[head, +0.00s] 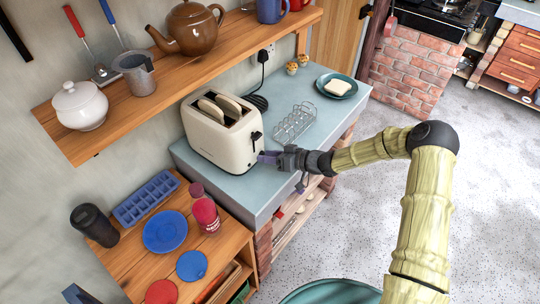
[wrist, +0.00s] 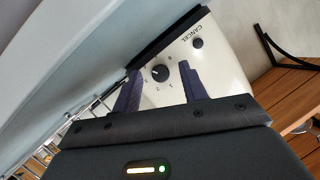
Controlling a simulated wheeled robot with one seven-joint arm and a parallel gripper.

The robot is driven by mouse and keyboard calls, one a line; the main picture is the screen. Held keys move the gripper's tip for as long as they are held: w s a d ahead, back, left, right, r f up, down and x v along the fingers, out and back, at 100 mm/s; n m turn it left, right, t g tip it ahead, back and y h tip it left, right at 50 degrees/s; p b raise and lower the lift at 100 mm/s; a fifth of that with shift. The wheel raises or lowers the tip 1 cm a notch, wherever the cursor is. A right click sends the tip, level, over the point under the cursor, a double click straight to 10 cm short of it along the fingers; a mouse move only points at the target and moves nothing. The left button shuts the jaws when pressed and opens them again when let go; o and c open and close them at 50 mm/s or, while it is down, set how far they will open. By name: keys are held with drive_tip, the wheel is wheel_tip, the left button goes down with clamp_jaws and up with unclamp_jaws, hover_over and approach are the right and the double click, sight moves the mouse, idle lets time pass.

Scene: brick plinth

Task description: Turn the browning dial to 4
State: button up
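The cream toaster (head: 222,148) stands on the blue-grey worktop, with bread in its two slots. In the wrist view its front panel (wrist: 215,60) shows a round black browning dial (wrist: 160,73) with small numbers around it. I cannot read for certain which number the dial points to. My gripper (head: 266,157) is at the toaster's lower front. In the wrist view my gripper (wrist: 158,82) is open, its two dark fingers apart on either side of the dial. I cannot tell whether either finger touches it. In the head view the gripper hides the dial.
A CANCEL button (wrist: 197,43) is close to the dial. A black lever (head: 257,136) sticks out above my gripper. A wire toast rack (head: 295,122) and a plate with bread (head: 337,86) are on the worktop. A wooden shelf (head: 215,65) hangs above the toaster.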

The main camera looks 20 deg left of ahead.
drive_tip(key=shift+r, duration=0.1)
drive_tip(key=shift+d+r, duration=0.1)
drive_tip(key=shift+d, duration=0.45)
drive_tip(key=b+v, duration=0.3)
drive_tip(key=v, duration=1.3)
drive_tip(key=shift+d, duration=0.2)
